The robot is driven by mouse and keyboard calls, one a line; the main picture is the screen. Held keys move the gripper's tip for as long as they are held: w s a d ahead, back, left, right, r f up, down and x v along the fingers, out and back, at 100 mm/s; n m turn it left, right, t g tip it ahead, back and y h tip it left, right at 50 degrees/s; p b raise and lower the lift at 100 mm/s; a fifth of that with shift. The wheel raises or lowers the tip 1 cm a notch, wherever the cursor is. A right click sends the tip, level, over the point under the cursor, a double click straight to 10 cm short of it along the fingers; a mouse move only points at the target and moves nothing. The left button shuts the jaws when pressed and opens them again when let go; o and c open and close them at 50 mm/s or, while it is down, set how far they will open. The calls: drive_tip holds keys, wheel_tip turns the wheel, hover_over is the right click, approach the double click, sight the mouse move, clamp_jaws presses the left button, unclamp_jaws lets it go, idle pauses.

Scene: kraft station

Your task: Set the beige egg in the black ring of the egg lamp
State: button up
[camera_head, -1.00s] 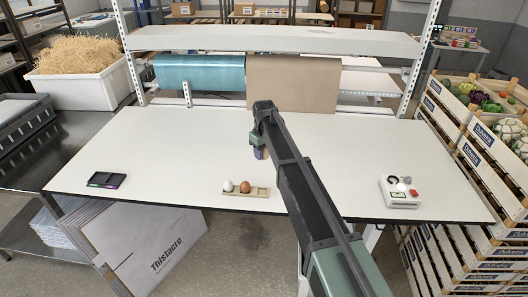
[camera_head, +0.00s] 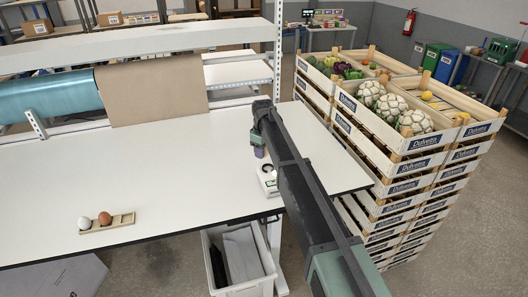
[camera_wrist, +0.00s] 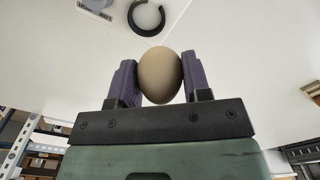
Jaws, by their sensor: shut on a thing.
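My gripper (camera_head: 259,152) is shut on the beige egg (camera_wrist: 158,78), which sits upright between the purple fingers in the wrist view. The egg cannot be made out in the head view. The egg lamp (camera_head: 267,183) is a small white box near the table's right end, partly hidden behind my arm. My gripper is at the lamp's back left in the head view, above the table. The black ring (camera_wrist: 134,23) shows at the top of the wrist view, beyond the egg and apart from it. The ring looks empty.
A wooden egg holder (camera_head: 107,222) with a white egg (camera_head: 84,223) and a brown egg (camera_head: 105,218) stands at the table's front left. Crates of vegetables (camera_head: 400,150) are stacked beyond the right edge. The middle of the white table (camera_head: 180,165) is clear.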

sight(268, 169)
drive_tip(key=shift+w+d+f+n, duration=0.1)
drive_tip(key=shift+w+d+n, duration=0.1)
drive_tip(key=shift+d, duration=0.25)
drive_tip(key=shift+w+d+f+n, duration=0.1)
drive_tip(key=shift+d+n, duration=0.1)
drive_tip(key=shift+d, duration=0.2)
wheel_tip(268, 169, down, 5)
drive_tip(key=b, duration=0.5)
drive_tip(key=shift+f+b, duration=0.1)
drive_tip(key=shift+b, duration=0.25)
drive_tip(key=shift+d+f, duration=0.1)
drive_tip(key=shift+f, duration=0.15)
drive_tip(key=shift+f+b, duration=0.1)
drive_tip(key=shift+b, duration=0.25)
drive_tip(key=shift+f, duration=0.15)
drive_tip(key=shift+f+b, duration=0.15)
drive_tip(key=shift+b, duration=0.15)
